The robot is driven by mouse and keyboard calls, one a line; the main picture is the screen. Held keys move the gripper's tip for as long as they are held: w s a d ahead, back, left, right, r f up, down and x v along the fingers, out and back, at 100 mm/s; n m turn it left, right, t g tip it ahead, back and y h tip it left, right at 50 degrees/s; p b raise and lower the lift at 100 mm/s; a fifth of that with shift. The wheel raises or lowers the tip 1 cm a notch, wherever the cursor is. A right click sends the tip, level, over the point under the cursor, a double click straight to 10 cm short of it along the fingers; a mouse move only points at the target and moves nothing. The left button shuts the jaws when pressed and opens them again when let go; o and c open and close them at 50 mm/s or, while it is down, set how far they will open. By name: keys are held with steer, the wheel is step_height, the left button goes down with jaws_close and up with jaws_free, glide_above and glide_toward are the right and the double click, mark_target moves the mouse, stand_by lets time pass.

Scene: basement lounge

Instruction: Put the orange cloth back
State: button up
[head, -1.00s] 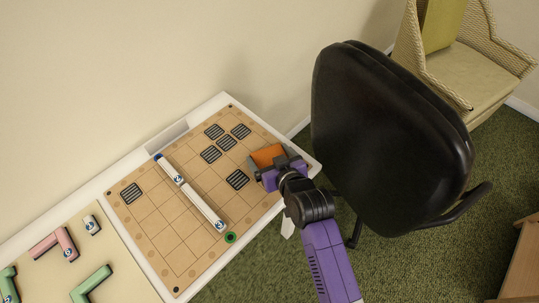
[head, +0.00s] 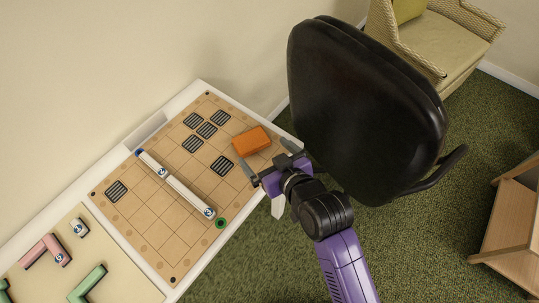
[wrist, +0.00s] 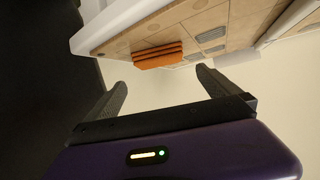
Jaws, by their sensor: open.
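The orange cloth (head: 251,140) is a folded block lying on the right end of the gridded board (head: 165,215) on the white table. It also shows in the wrist view (wrist: 158,55), beyond my fingertips. My gripper (head: 266,163) is open and empty, at the table's right edge just in front of the cloth, with a gap between the fingertips and the cloth. In the wrist view my gripper (wrist: 160,90) has its two fingers wide apart.
A black office chair (head: 365,110) stands close to the right of my arm. Black striped tiles (head: 206,130) and a long white tube piece (head: 188,195) lie on the board. Pink (head: 45,250) and green pieces (head: 88,284) lie at the lower left. A wooden piece of furniture (head: 510,230) stands at right.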

steer(key=shift+v, duration=1.05)
steer(key=s+d+f+m+t+h, duration=0.2)
steer(key=s+d+m+t+h, duration=0.15)
steer(key=s+d, duration=1.15)
steer(key=s+d+r+m+h, duration=0.1)
steer(key=s+d+r, duration=0.1)
steer(key=s+r, duration=0.3)
steer(key=s+d+r+m+h, duration=0.1)
steer(key=s+r, duration=0.4)
steer(key=s, duration=0.6)
steer(key=shift+d+r+t, duration=0.4)
steer(key=shift+d+t, duration=0.05)
steer(key=shift+d, duration=0.4)
steer(key=shift+m+h, duration=0.25)
